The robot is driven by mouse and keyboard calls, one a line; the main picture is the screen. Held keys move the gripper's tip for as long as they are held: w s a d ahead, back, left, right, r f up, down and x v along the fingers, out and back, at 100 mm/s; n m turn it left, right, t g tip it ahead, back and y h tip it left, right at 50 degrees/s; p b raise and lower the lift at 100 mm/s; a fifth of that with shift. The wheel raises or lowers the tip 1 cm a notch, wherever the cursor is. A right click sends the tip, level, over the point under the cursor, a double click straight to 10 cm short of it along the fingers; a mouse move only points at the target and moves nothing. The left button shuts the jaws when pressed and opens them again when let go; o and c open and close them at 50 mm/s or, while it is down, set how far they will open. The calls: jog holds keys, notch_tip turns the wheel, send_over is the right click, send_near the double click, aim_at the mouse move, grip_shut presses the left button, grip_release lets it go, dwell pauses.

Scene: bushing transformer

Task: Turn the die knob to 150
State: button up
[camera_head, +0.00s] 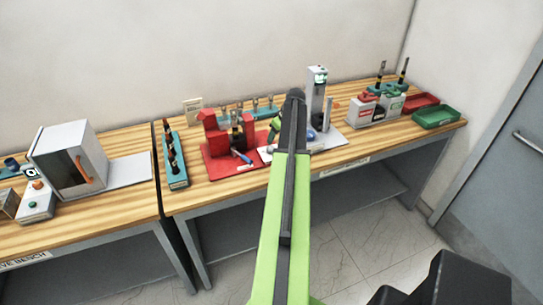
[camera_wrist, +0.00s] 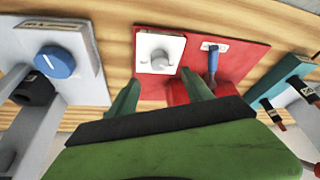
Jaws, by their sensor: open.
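A pale round knob (camera_wrist: 159,60) sits on a white plate (camera_wrist: 172,42) fixed to a red base (camera_wrist: 233,57) in the wrist view. Marks around the knob are too small to read. The red base (camera_head: 222,170) also shows in the head view, partly behind my arm. My gripper (camera_wrist: 160,92) is open, its green fingers apart, with the pale knob showing between and beyond their tips; nothing is held. In the head view my gripper (camera_head: 275,128) is largely hidden by my arm. A blue dial (camera_wrist: 54,62) is on a grey device at left in the wrist view.
A blue-handled lever (camera_wrist: 212,60) stands beside the white plate. A teal tool rack (camera_head: 174,160) is left of the red base. A tall grey device (camera_head: 316,95), a green tray (camera_head: 436,116) and a red tray (camera_head: 416,103) are to the right. A grey cabinet (camera_head: 72,155) stands on the left bench.

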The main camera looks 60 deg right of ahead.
aim_at(271, 148)
jog(key=b+x, duration=0.7)
jog(key=x, duration=0.2)
jog(key=shift+f, duration=0.2)
jog(key=shift+r, duration=0.1)
jog(key=shift+c, duration=0.5)
grip_shut()
